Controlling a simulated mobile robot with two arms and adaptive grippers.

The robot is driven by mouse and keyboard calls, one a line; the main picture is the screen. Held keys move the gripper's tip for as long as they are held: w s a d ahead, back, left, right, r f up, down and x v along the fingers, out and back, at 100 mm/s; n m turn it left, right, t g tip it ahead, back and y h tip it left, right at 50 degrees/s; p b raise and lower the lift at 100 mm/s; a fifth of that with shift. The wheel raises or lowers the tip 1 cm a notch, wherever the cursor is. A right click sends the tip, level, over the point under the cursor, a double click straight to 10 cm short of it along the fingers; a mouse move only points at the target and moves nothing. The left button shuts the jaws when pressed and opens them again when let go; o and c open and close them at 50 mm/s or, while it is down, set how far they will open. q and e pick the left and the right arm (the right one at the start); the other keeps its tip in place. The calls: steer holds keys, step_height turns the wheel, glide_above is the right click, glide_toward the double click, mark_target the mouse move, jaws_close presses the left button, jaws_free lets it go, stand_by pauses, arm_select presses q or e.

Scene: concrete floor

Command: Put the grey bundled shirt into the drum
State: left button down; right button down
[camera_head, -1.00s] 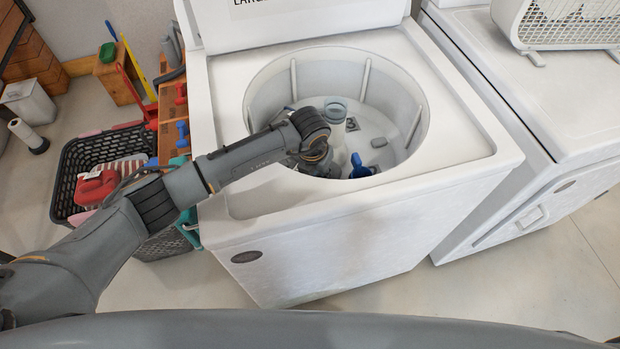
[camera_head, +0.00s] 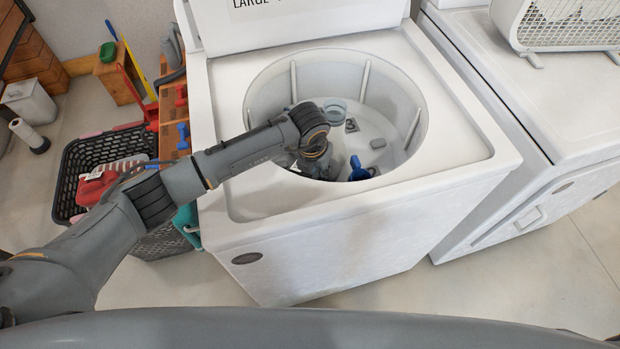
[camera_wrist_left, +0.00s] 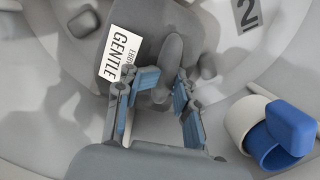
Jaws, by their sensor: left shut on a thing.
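My left gripper (camera_head: 316,160) reaches down inside the white drum (camera_head: 390,95) of the washing machine. My own wrist hides its fingertips in the head view. In the left wrist view, the left gripper (camera_wrist_left: 160,90) has its blue-padded fingers on both sides of a smooth grey lump. This lump appears to be part of the grey bundled shirt (camera_wrist_left: 172,55), though its outline merges with other grey shapes. A white label reading "GENTLE" (camera_wrist_left: 120,42) lies beside it. My right gripper does not show.
A black basket (camera_head: 72,165) with a red item stands left of the washer. Another white machine (camera_head: 555,120) stands at right.

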arm_select(q)
steer(key=shift+r+p, duration=0.3)
steer(key=shift+r, duration=0.3)
step_height(320, 180, up, 24)
steer(key=p, duration=1.4)
steer(key=shift+r, duration=0.2)
stand_by(0.4)
